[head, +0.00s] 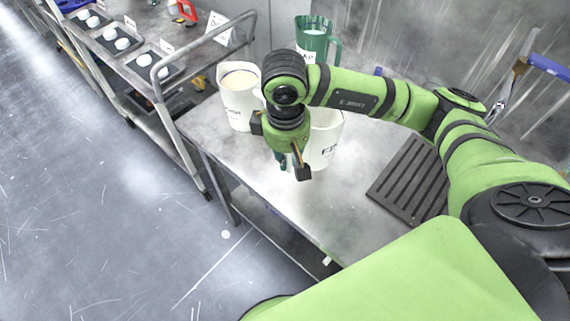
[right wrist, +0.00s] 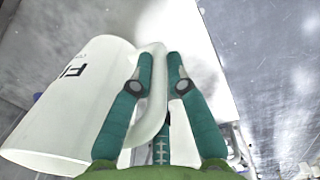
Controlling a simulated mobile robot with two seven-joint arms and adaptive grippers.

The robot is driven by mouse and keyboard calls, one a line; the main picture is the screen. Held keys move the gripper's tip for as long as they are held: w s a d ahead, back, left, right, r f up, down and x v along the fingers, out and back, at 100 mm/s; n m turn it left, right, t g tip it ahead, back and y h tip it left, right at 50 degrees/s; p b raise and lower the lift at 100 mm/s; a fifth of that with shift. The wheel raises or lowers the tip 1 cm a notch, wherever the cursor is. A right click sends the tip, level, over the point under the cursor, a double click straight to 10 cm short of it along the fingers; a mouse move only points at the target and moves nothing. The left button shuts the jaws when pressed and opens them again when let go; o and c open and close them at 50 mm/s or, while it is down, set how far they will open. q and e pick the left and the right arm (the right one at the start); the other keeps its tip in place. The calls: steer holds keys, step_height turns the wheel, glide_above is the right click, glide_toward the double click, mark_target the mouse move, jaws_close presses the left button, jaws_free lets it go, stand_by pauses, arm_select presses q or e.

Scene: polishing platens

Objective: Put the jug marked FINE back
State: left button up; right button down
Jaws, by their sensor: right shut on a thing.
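The white jug with black lettering starting "FI" (head: 328,142) is upright at the metal table, partly hidden behind my right arm. In the right wrist view the jug (right wrist: 68,115) fills the left side, its handle (right wrist: 158,95) between my fingers. My right gripper (head: 300,172) is shut on that handle; its teal fingers (right wrist: 160,68) sit on either side of it. I cannot tell whether the jug's base touches the table. My left gripper is not in view.
A white jug with pale contents (head: 238,104) stands left of my right gripper. A green jug (head: 314,42) stands behind. A dark slatted mat (head: 408,182) lies on the table (head: 325,210) at right. A cart (head: 150,78) stands left. The front table middle is clear.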

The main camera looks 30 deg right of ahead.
steer(key=shift+w+a+f, duration=0.2)
steer(key=shift+a+f, duration=0.1)
steer(key=shift+f, duration=0.1)
step_height(320, 180, down, 3)
steer(key=shift+f+b, duration=0.2)
steer(key=shift+b, duration=0.4)
steer(key=shift+f, duration=0.2)
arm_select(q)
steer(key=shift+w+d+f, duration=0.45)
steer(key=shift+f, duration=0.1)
arm_select(e)
steer(key=shift+r, duration=0.1)
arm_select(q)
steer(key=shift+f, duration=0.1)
arm_select(e)
steer(key=c, duration=1.2)
jaws_free()
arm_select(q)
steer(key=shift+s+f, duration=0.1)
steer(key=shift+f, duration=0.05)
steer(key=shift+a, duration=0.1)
